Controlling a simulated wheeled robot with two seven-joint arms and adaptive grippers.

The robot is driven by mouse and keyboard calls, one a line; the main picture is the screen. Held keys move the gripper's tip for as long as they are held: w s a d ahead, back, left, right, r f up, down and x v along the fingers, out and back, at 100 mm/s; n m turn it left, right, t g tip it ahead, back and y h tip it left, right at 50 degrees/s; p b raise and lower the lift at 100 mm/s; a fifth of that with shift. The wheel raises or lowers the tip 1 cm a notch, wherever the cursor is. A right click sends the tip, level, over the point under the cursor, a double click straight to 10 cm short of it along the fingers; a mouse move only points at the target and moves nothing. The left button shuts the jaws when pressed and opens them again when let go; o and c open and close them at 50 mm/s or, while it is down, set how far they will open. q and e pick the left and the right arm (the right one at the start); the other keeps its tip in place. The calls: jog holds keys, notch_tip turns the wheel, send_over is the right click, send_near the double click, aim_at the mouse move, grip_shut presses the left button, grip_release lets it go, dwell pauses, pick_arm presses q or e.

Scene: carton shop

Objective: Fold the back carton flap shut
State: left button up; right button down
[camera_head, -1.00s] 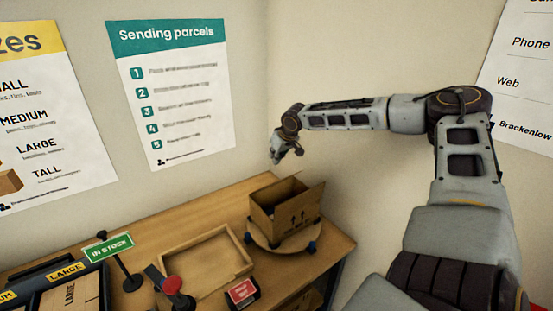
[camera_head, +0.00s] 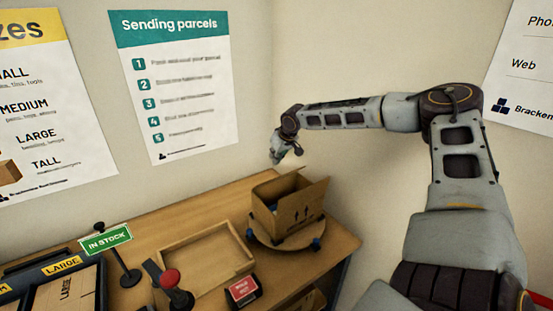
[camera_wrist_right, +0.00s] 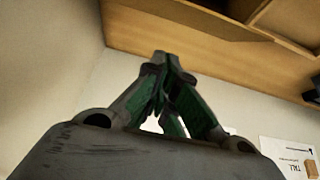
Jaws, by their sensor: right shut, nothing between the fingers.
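The brown cardboard carton (camera_head: 287,216) stands open on a round turntable (camera_head: 262,238) toward the right end of the bench. A flap on its right side (camera_head: 314,193) stands up and leans outward. The back edge (camera_head: 278,185) shows above the dark opening, but I cannot clearly tell the back flap's angle. My right gripper (camera_head: 277,160) is shut and empty. It hangs in the air above and behind the carton, apart from it, pointing down. In the right wrist view its green-padded fingers (camera_wrist_right: 162,58) meet at the tips. My left gripper is not in view.
A shallow wooden tray (camera_head: 208,262) lies left of the carton. Walls rise close behind and to the right.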

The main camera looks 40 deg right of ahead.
jog(key=shift+s+f, duration=0.5)
jog(key=shift+f, duration=0.15)
jog(key=shift+s+f, duration=0.45)
jog(key=shift+f, duration=0.2)
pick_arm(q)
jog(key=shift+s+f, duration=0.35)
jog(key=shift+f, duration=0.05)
pick_arm(e)
jog(key=shift+s+a+f, duration=0.15)
jog(key=shift+s+f, duration=0.15)
jog(key=shift+f, duration=0.1)
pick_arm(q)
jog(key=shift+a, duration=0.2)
